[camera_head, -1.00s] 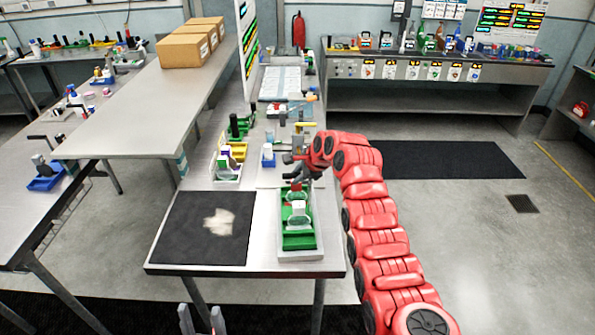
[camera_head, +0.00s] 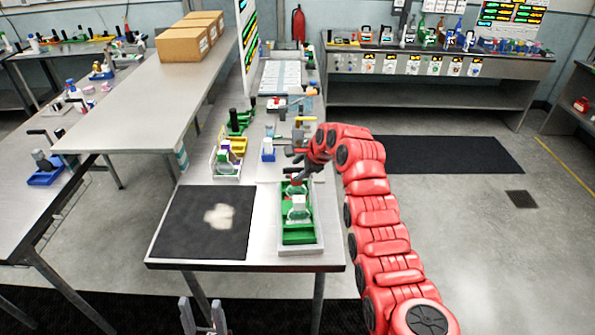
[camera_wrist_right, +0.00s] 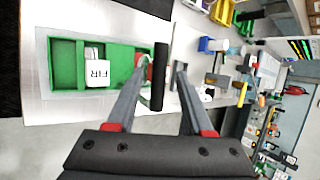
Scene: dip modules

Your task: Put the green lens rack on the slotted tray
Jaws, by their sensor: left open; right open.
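The green lens rack (camera_head: 287,233) sits at the front of the bench, inside a light grey tray (camera_head: 318,247) that looks like the slotted tray; its slots are hidden. The right wrist view shows the green rack (camera_wrist_right: 118,65) with walled compartments, a white labelled block (camera_wrist_right: 96,72) and a black upright handle (camera_wrist_right: 160,85). My right gripper (camera_wrist_right: 162,66) is open at the rack's far end, its fingers on either side of the handle in the picture; I cannot tell if they touch it. My left gripper (camera_head: 202,318) is open and empty, low in front of the bench.
A black mat (camera_head: 180,225) with a pale patch lies left of the tray. Behind stand a white tray (camera_head: 226,172) with bottles, a yellow item (camera_head: 238,146), a small blue holder (camera_head: 268,155) and several tools. Bare bench shows around the front tray.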

